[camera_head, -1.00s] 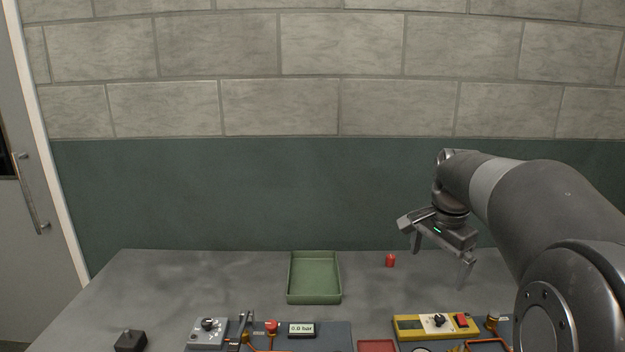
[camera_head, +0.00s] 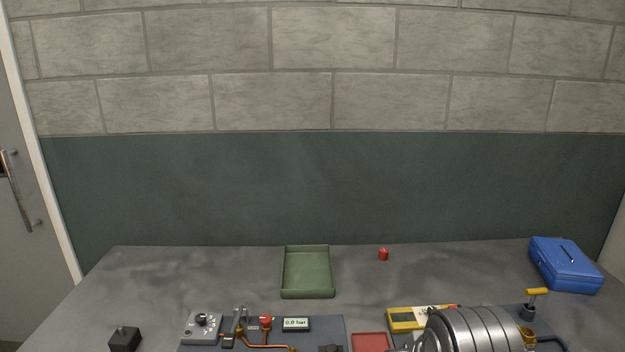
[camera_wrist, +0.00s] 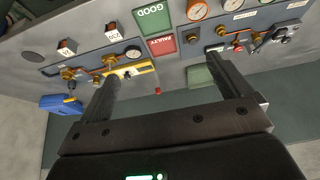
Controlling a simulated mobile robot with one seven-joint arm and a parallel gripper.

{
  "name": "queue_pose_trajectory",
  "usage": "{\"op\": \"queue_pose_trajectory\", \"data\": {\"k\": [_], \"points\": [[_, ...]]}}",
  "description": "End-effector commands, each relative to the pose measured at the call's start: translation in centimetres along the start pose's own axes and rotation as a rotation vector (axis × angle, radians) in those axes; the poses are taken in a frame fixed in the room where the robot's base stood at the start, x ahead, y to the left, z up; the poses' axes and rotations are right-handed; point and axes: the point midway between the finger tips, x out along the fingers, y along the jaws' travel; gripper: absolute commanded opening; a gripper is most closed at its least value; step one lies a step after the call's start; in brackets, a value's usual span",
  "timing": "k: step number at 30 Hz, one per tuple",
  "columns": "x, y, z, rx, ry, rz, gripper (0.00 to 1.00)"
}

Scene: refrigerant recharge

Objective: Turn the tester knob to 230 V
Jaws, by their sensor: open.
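A yellow tester (camera_head: 405,318) lies on the bench at right of centre in the head view; my arm covers its right part and its knob. The tester also shows in the wrist view (camera_wrist: 140,69), beside one of my fingertips; its knob setting is too small to read. My gripper (camera_wrist: 163,65) is open, with nothing visible held between its fingers. In the head view the gripper is hidden behind my arm. A grey box with a black knob (camera_head: 203,320) stands at the left of the bench.
A green tray (camera_head: 307,296) and a red cylinder (camera_head: 383,254) stand behind the devices. A blue case (camera_head: 565,270) is at the far right. Green GOOD (camera_wrist: 153,18) and red FAULTY (camera_wrist: 162,45) areas lie near the tester. A black block (camera_head: 124,340) is front left.

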Motion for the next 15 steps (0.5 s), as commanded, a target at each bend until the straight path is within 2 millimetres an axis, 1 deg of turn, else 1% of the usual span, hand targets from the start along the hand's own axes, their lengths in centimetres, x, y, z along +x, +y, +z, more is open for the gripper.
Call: {"op": "queue_pose_trajectory", "data": {"k": [1, 5, 8, 11, 14, 15], "points": [[0.1, -0.1, 0.2, -0.008, 0.002, -0.001, 0.91], [0.1, -0.1, 0.2, -0.012, 0.002, -0.001, 0.80], [0.1, 0.1, -0.3, -0.017, -0.005, 0.002, 0.72], [0.1, 0.4, -1.9, -0.036, -0.027, 0.009, 0.64], [0.4, 1.1, -4.3, -0.067, -0.062, 0.018, 0.56], [0.7, 1.4, -5.4, -0.084, -0.078, 0.021, 0.53]]}}
